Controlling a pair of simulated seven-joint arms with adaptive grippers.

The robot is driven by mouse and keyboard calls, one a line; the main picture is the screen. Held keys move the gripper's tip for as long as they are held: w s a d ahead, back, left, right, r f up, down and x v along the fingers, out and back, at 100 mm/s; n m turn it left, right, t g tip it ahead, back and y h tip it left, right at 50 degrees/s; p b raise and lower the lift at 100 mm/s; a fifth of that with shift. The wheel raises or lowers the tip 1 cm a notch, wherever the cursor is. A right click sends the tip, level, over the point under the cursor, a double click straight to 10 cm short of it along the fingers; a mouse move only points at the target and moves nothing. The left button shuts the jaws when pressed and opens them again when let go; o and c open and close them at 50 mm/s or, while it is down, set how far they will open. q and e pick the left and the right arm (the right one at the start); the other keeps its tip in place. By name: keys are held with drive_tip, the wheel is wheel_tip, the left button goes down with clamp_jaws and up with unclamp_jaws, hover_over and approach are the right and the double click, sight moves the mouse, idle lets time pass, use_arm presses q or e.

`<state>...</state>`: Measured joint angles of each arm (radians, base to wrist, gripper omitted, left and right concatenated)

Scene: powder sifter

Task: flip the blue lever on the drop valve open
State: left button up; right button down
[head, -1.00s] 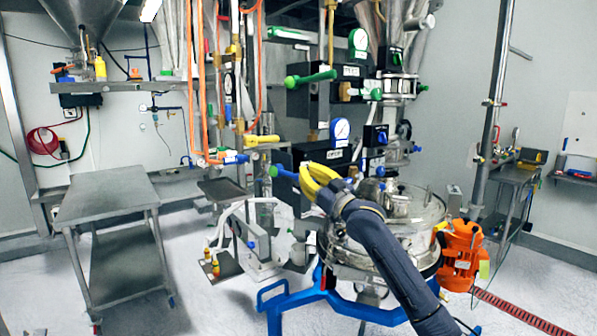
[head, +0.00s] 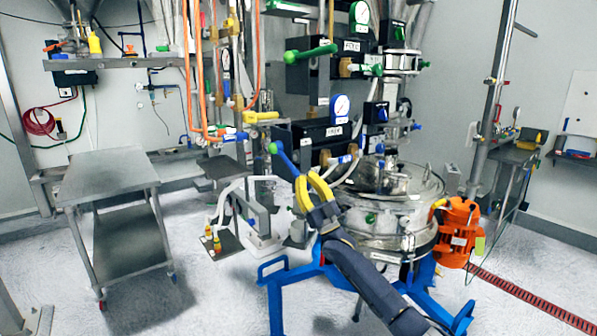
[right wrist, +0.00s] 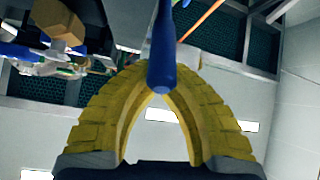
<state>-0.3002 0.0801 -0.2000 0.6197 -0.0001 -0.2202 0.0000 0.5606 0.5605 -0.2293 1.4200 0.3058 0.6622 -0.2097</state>
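The drop valve (head: 300,136) is a black block on the vertical pipework, mid-picture in the head view. Its blue lever (head: 285,159) runs from a green hub slantwise down to the right. My right gripper (head: 312,178) has yellow fingers and is at the lever's lower end. In the right wrist view the lever (right wrist: 162,50) comes down from the top, its rounded end in front of the fingertips (right wrist: 160,82). The fingers arch together there and look shut, with the tips partly hidden behind the lever. Contact is not clear. My left gripper is in no view.
A green lever (head: 312,52) sits on the valve above. A round lidded metal vessel (head: 385,215) stands on a blue frame (head: 300,290) beneath, beside an orange motor (head: 460,232). A steel cart (head: 108,178) is at the left.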

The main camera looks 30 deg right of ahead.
drive_tip(key=shift+w+a+f, duration=0.1)
drive_tip(key=shift+w+f, duration=0.25)
drive_tip(key=shift+f, duration=0.35)
drive_tip(key=shift+w+f, duration=0.3)
drive_tip(key=shift+f, duration=0.35)
drive_tip(key=shift+w+a+f, duration=0.1)
drive_tip(key=shift+w+f, duration=0.25)
drive_tip(key=shift+f, duration=0.35)
drive_tip(key=shift+s+r, duration=0.25)
drive_tip(key=shift+r, duration=0.05)
drive_tip(key=v, duration=0.9)
drive_tip(key=shift+s+a, duration=0.2)
drive_tip(key=shift+s, duration=0.35)
drive_tip(key=shift+r, duration=0.1)
